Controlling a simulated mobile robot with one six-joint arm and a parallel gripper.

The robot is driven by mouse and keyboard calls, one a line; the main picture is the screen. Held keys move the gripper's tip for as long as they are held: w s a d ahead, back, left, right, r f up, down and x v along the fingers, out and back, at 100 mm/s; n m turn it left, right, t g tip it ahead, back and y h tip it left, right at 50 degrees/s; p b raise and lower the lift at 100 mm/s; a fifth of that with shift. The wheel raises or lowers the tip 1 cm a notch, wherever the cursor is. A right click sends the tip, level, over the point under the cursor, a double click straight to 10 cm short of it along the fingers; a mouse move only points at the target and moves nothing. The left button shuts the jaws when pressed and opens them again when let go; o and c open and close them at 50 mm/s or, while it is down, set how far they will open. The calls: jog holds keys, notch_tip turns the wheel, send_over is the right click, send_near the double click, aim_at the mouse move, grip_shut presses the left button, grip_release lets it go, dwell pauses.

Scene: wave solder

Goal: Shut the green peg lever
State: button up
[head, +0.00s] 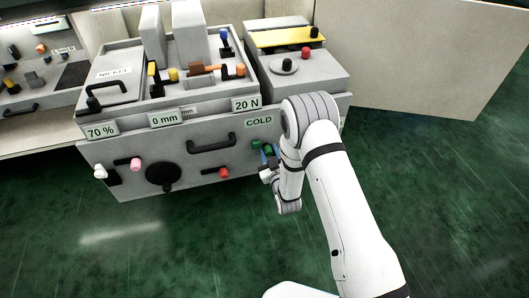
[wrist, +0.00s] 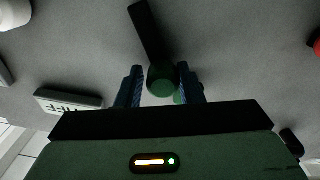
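The green peg lever (wrist: 162,80) shows in the wrist view as a round green peg with a black bar (wrist: 146,30) running up and slightly left from it. My gripper (wrist: 160,68) is open, with one blue finger on each side of the peg. Small gaps show between peg and fingers. In the head view, green parts (head: 256,144) show on the front panel of the grey machine, below the COLD label (head: 259,121). My gripper is there too, partly hidden by my arm.
The grey machine front also carries a red knob (head: 224,173), a pink knob (head: 135,163), a black round wheel (head: 161,173) and a black handle (head: 211,144). A small label plate (wrist: 68,102) is left of my gripper in the wrist view. The green floor in front is clear.

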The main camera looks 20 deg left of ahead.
jog(key=o, duration=0.3)
jog(key=shift+s+a, duration=0.1)
jog(key=shift+o, duration=0.2)
jog(key=p+v, duration=0.2)
jog(key=v, duration=0.5)
jog(key=shift+s+d, duration=0.3)
jog(key=shift+c, duration=0.2)
